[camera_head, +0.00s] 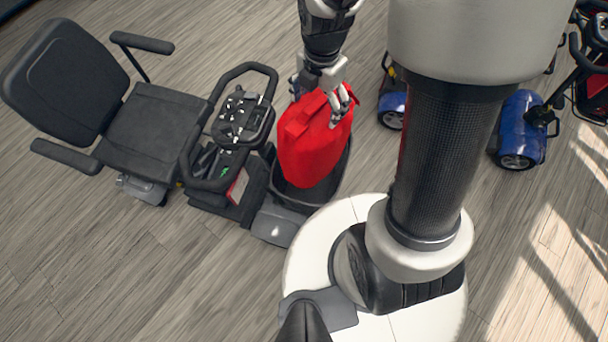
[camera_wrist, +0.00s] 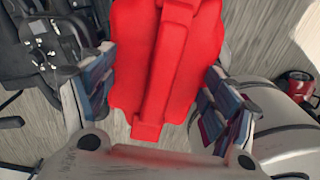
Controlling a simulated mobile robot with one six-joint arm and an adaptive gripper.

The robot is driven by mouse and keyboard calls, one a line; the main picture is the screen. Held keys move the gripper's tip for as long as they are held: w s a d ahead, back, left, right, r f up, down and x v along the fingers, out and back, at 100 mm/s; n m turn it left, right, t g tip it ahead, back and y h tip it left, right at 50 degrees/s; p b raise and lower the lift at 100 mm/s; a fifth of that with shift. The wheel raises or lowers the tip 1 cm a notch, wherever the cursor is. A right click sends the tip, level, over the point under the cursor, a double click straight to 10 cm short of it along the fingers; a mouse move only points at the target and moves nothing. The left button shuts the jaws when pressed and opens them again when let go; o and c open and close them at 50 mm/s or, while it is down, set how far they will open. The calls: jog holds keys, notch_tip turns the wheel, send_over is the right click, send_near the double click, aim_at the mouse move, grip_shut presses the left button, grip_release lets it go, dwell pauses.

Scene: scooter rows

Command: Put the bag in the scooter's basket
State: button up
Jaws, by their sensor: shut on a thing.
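The red bag (camera_head: 308,150) hangs from my gripper (camera_head: 324,97) in the head view, over the scooter's dark basket (camera_head: 330,185). Its lower part overlaps the basket opening; I cannot tell how deep it sits. In the wrist view the bag (camera_wrist: 165,65) fills the space between the two fingers of my gripper (camera_wrist: 160,105). The gripper is shut on the bag's upper part. The scooter (camera_head: 225,155) has a black seat, looped handlebars and a grey front end. The bag hides much of the basket's inside.
The seat (camera_head: 150,125) with armrests stands at the left. Blue scooters (camera_head: 520,130) stand at the right, partly behind my arm. My white base is close to the scooter's front. Bare wooden floor (camera_head: 90,270) lies at the lower left.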

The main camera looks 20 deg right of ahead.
jog(key=shift+f+b, duration=0.45)
jog(key=shift+f, duration=0.45)
jog(key=shift+w+a+f+b, duration=0.15)
jog(key=shift+w+f+b, duration=0.15)
jog(key=shift+f, duration=0.3)
notch_tip(320, 180, down, 20)
jog(key=b, duration=0.6)
jog(key=o, duration=1.8)
jog(key=shift+s, duration=0.1)
jog(key=shift+c, duration=0.2)
jog(key=shift+r, duration=0.15)
